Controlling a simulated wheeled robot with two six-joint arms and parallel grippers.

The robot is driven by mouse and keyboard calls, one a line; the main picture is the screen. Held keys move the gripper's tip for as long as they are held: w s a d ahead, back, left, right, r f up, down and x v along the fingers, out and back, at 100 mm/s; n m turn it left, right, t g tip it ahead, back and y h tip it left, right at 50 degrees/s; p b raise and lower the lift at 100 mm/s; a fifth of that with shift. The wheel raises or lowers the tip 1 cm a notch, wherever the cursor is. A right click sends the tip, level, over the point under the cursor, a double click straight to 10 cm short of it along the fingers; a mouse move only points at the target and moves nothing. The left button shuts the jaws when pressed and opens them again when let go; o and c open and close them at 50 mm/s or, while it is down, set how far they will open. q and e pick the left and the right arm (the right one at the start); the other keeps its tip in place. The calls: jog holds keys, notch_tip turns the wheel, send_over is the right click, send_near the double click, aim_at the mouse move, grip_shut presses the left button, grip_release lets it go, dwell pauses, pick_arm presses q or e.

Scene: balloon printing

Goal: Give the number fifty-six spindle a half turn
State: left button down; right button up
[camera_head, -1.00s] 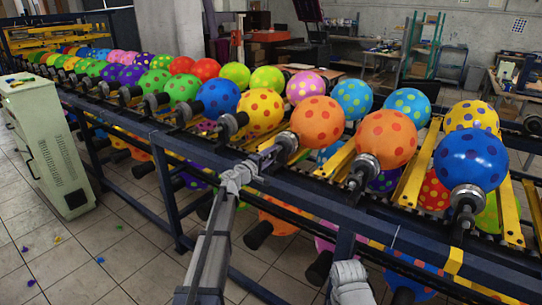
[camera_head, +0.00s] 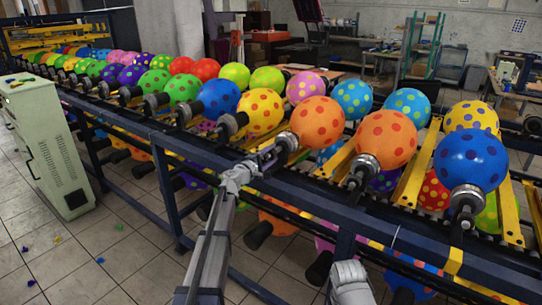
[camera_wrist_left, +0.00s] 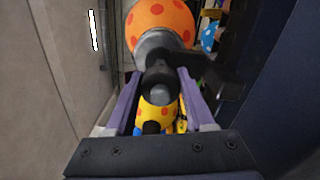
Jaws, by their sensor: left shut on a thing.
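My left gripper (camera_head: 272,154) is at the front end of the spindle (camera_head: 287,142) that carries an orange balloon with darker orange spots (camera_head: 317,122). In the left wrist view my left gripper (camera_wrist_left: 163,100) has its two fingers on either side of the dark spindle end (camera_wrist_left: 162,86), shut on it. The grey collar and the orange balloon (camera_wrist_left: 160,22) show just beyond. No spindle number can be read, so I cannot tell by label which is fifty-six. My right gripper is out of view.
A blue spindle rack rail (camera_head: 330,192) runs along the front. Neighbouring spindles hold a yellow balloon (camera_head: 260,110) on the left and another orange one (camera_head: 387,138) on the right. A pale green cabinet (camera_head: 45,140) stands at left. The tiled floor before the rack is mostly clear.

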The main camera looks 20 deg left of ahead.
pick_arm(q)
jog(key=shift+c, duration=1.3)
grip_release()
jog(key=v, duration=0.8)
jog(key=shift+w, duration=0.15)
jog(key=x, duration=0.8)
